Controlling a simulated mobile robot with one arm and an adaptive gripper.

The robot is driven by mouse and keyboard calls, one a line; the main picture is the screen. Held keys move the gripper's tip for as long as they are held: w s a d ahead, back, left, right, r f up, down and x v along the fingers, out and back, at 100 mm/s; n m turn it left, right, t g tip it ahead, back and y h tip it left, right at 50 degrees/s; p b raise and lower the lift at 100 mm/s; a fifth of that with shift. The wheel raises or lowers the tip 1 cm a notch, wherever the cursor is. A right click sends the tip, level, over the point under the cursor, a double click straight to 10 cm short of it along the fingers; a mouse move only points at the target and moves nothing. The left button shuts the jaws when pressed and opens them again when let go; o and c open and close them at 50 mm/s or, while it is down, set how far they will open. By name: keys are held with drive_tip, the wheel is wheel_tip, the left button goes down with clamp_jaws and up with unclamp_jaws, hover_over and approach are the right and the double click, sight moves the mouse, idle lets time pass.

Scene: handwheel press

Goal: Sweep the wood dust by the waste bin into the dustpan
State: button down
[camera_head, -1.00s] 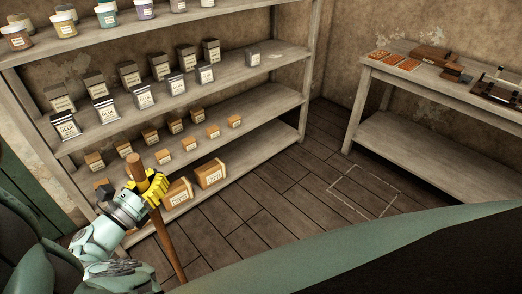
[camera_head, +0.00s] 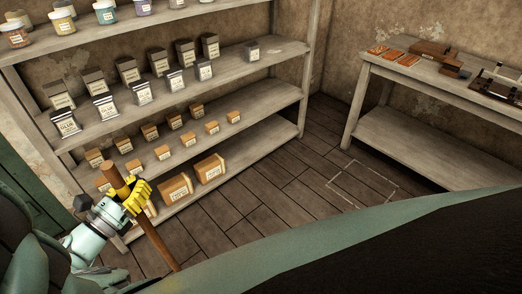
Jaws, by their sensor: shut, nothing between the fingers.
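My gripper (camera_head: 138,193) has yellow fingers and is at the lower left. It is shut, right against a long brown wooden handle (camera_head: 157,243). The handle leans, its top just above the fingers and its lower part running down to the right until my body hides it. What is on its lower end is hidden. No wood dust, waste bin or dustpan can be made out in this view.
A grey shelf unit (camera_head: 240,161) with jars, tins and small boxes stands close behind my gripper. A workbench (camera_head: 410,145) with tools and wooden pieces is at the right. The plank floor (camera_head: 275,197) between them is clear, with a pale outlined rectangle (camera_head: 361,186) on it.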

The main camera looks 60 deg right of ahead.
sight(125, 192)
drive_tip(key=shift+w+a+r+p, duration=0.1)
drive_tip(key=shift+w+a+p, duration=0.1)
drive_tip(key=shift+a, duration=0.6)
drive_tip(key=shift+w+a+p, duration=0.1)
drive_tip(key=shift+w+a, duration=0.1)
drive_tip(key=shift+a, duration=0.55)
drive_tip(key=shift+s+a+r+p, duration=0.1)
drive_tip(key=shift+s+a+p, duration=0.05)
drive_tip(key=shift+s+p, duration=0.35)
drive_tip(key=shift+s+a+r+p, duration=0.1)
drive_tip(key=shift+s+p, duration=0.25)
drive_tip(key=shift+s, duration=0.25)
drive_tip(key=s+d+p, duration=0.2)
drive_tip(key=d, duration=0.8)
drive_tip(key=shift+s+d+r+p, duration=0.2)
drive_tip(key=shift+s+d+p, duration=0.1)
drive_tip(key=shift+s+d, duration=0.1)
drive_tip(key=shift+d, duration=0.15)
drive_tip(key=shift+s+d+p, duration=0.6)
drive_tip(key=shift+s+d, duration=1.3)
drive_tip(key=shift+d, duration=1.05)
drive_tip(key=w+a+r+p, duration=0.1)
drive_tip(key=w+a+p, duration=0.1)
drive_tip(key=a, duration=1.2)
drive_tip(key=shift+w+r+p, duration=0.2)
drive_tip(key=shift+w+p, duration=0.15)
drive_tip(key=shift+w, duration=0.45)
